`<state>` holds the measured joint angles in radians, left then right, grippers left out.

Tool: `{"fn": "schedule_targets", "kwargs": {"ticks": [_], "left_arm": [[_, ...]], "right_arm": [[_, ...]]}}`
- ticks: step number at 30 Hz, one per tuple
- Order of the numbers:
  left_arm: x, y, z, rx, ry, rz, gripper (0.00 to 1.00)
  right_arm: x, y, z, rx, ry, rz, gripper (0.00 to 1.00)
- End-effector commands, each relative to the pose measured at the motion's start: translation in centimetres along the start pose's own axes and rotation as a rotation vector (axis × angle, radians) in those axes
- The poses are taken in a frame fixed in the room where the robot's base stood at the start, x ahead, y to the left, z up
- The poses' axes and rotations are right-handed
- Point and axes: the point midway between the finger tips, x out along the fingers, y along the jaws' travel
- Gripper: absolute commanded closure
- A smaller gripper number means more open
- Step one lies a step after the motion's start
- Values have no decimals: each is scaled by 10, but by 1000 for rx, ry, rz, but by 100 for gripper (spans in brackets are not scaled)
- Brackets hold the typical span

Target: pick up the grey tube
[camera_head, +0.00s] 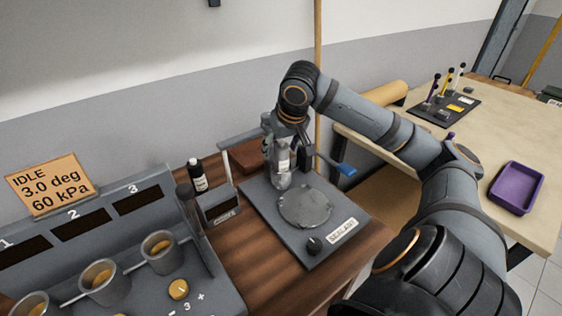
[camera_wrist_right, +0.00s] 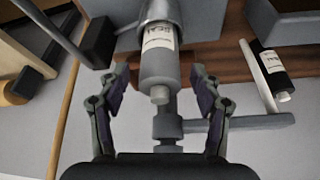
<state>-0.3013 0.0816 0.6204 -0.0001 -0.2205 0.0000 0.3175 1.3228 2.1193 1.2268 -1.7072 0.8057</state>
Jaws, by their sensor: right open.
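The grey tube (camera_wrist_right: 160,68) with a white printed label hangs upright, cap end toward me, in the right wrist view. Its far end sits in a grey ring-like holder. In the head view the tube (camera_head: 283,160) is partly covered by my right gripper (camera_head: 287,140), above the sealant stand's round plate (camera_head: 305,207). In the wrist view my right gripper (camera_wrist_right: 160,82) is open, one finger on each side of the tube, with visible gaps. My left gripper is out of view.
A black bottle (camera_head: 197,175) stands left of the sealant stand (camera_head: 282,238). A blue-ended lever (camera_head: 346,170) juts out right of my gripper. A panel with metal cups (camera_head: 103,283) fills the lower left. A purple tray (camera_head: 516,188) lies on the right table.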

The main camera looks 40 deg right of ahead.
Motion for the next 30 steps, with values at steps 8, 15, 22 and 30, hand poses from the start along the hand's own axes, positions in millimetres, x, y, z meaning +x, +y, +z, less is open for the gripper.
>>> {"fn": "schedule_targets", "kwargs": {"ticks": [8,15,22,30], "left_arm": [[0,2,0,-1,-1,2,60],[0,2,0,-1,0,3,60],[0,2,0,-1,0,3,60],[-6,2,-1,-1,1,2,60]], "right_arm": [[0,0,0,0,0,0,62],[0,0,0,0,0,0,94],[-1,0,0,0,1,0,100],[-10,0,-4,1,2,-2,100]]}}
